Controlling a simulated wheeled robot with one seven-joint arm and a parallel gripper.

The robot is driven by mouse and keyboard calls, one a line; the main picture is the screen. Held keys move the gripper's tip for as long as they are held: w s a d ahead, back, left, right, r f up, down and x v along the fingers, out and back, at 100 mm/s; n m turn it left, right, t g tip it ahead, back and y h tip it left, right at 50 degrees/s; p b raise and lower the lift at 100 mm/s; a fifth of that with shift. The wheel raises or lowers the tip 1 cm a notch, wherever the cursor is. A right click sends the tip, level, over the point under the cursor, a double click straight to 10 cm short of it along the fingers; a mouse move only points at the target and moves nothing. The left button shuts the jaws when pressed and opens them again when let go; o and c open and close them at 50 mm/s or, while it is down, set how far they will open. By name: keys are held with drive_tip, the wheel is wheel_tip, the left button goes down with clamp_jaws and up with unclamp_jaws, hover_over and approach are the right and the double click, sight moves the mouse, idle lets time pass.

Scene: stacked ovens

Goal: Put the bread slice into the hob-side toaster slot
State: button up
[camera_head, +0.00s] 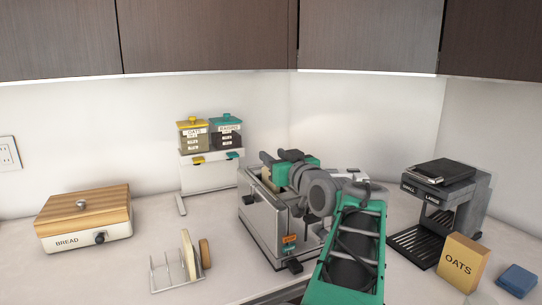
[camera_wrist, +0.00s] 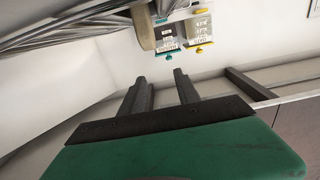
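The metal toaster (camera_head: 262,222) stands mid-counter, with an orange tag and a dark lever on its near end. A tan bread slice (camera_head: 267,179) sticks up at its top, apparently in a slot. Its lower part is hidden, and I cannot tell which side the hob is on. In the wrist view, which is upside down, a tan piece (camera_wrist: 144,28) beside shiny metal looks like this slice. My gripper (camera_head: 274,157) is above the toaster, near the slice. Its two dark fingers (camera_wrist: 162,80) are spread in the wrist view with nothing between them.
A wire rack (camera_head: 165,278) holds a pale slice (camera_head: 188,256), with a brown piece (camera_head: 205,253) beside it. A bread box (camera_head: 85,220) stands left, dispensers (camera_head: 210,170) behind, a coffee machine (camera_head: 455,195), an oats box (camera_head: 463,262) and a blue block (camera_head: 517,280) right. Cabinets hang above.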

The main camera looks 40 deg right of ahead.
drive_tip(key=v, duration=0.5)
drive_tip(key=shift+s+a, duration=0.1)
drive_tip(key=shift+s, duration=0.1)
drive_tip(key=w+a+n+g+y+p, duration=0.25)
drive_tip(key=w+a, duration=0.35)
drive_tip(key=a, duration=0.3)
drive_tip(key=a+f+g+y+p, duration=0.25)
drive_tip(key=a+f+p, duration=0.25)
drive_tip(key=a+f, duration=0.5)
drive_tip(key=s+a+f+g+p, duration=0.2)
drive_tip(key=s+a+f+g, duration=0.2)
drive_tip(key=s+a, duration=0.3)
drive_tip(key=s+a+f+n+g+p, duration=0.1)
drive_tip(key=s+a+f+g+p, duration=0.2)
drive_tip(key=s+a+f+g, duration=0.2)
drive_tip(key=s+a+f, duration=0.1)
drive_tip(key=s+a, duration=0.2)
drive_tip(key=shift+s+a+f, duration=0.3)
drive_tip(key=shift+a+f, duration=0.05)
drive_tip(key=shift+f, duration=0.05)
